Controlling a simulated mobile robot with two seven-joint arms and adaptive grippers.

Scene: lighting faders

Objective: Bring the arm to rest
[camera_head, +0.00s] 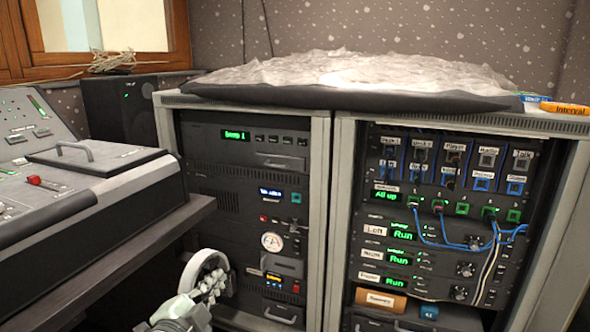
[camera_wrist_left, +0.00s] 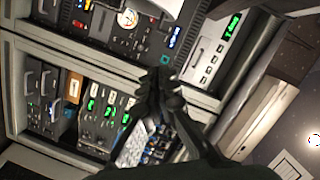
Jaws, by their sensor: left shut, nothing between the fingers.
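My left gripper (camera_head: 213,281) is low in the head view, in front of the left equipment rack (camera_head: 170,130). In the left wrist view its dark fingers (camera_wrist_left: 155,95) are together with nothing between them, and the racks appear tilted behind them. It is apart from the racks as far as I can tell. My right gripper is in neither view. The lighting console (camera_head: 70,200) is at the left of the head view, with a red fader knob (camera_head: 34,180) on its sloping panel.
The right rack (camera_head: 340,200) holds panels with green "Run" displays and blue patch cables (camera_head: 450,243). A crumpled whitish sheet (camera_head: 350,70) lies on top. A black speaker (camera_head: 122,108) stands behind the console. A dark gap lies between the console desk and the racks.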

